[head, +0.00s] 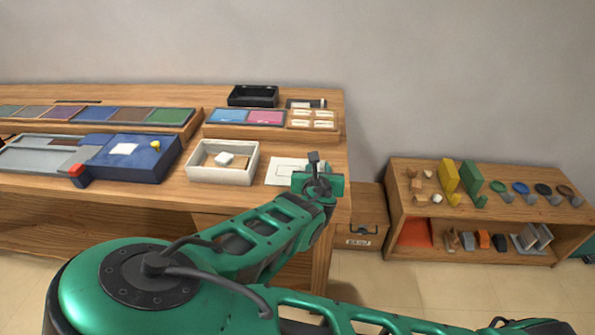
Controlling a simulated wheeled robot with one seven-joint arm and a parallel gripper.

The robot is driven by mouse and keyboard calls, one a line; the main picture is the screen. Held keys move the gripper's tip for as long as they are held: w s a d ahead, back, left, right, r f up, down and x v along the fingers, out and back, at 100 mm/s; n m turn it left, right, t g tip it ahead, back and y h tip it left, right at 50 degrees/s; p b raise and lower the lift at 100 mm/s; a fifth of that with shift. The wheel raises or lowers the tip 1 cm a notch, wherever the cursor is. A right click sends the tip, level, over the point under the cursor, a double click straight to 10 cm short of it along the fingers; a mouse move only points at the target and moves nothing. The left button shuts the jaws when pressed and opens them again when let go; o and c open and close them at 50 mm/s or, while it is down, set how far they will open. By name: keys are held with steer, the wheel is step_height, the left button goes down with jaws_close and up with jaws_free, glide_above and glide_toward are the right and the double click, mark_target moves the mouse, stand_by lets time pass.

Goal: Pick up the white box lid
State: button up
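A white open box (222,174) stands on the wooden table, with a small white block (224,160) and a tan piece (241,161) inside. To its right lies a flat white rectangular piece (285,168) with a thin outline on it. I cannot tell whether this is the box lid or a sheet. My gripper (315,161) is at the right end of the table, just right of the flat piece and partly in front of it. Its dark fingers are small, and their opening does not show. I see nothing clearly held.
Behind are a colour-panel rack (92,115), a black tray (253,96) and a card holder (313,119). A low shelf (480,208) with blocks stands right of the table.

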steer(key=shift+x, duration=0.95)
jaws_close()
steer(key=shift+r, duration=0.15)
